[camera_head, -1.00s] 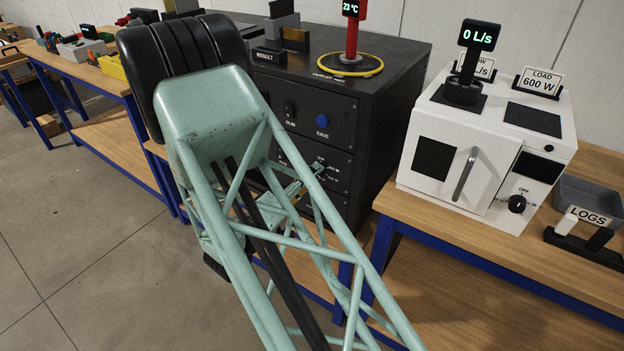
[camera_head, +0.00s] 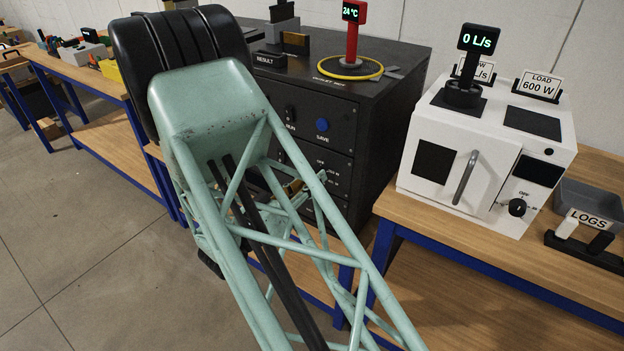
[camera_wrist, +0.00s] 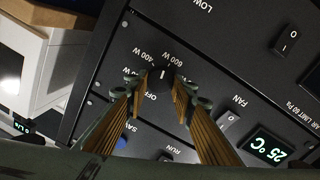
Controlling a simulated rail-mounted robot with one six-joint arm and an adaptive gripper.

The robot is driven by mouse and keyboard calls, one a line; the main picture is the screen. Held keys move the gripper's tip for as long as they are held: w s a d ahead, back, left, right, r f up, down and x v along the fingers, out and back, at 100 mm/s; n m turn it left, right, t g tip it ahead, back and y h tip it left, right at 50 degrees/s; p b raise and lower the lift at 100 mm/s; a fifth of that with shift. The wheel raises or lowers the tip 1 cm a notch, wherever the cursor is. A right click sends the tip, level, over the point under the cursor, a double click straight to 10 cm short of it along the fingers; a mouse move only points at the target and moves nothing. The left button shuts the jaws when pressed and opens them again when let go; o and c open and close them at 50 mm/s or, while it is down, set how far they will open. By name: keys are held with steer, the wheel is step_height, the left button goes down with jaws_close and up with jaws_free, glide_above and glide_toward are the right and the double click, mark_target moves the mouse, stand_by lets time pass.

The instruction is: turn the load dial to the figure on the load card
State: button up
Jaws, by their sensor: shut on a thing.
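The load card (camera_head: 541,84) stands on the white unit at the right and reads LOAD 600 W. In the wrist view the load dial (camera_wrist: 162,80) is a small black knob on a dark panel, ringed by OFF, 400 W and 600 W labels and a partly hidden one. A white mark shows on the knob. Where it points exactly is hard to tell. My gripper (camera_wrist: 165,82) is shut on the dial, one gold-padded finger on each side. In the head view my arm hides the dial.
The black cabinet (camera_head: 390,75) carries a red post with a display (camera_head: 351,12). Its panel has a fan switch (camera_wrist: 228,122) and a 25 °C readout (camera_wrist: 268,150) near my fingers. The white unit (camera_head: 425,190) and a LOGS holder (camera_head: 586,250) stand on the right bench.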

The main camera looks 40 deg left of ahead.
steer(key=shift+m, duration=1.1)
steer(key=o, duration=0.8)
steer(key=shift+o, duration=0.2)
steer(key=shift+s, duration=0.1)
steer(key=s, duration=1.1)
steer(key=shift+s, duration=0.35)
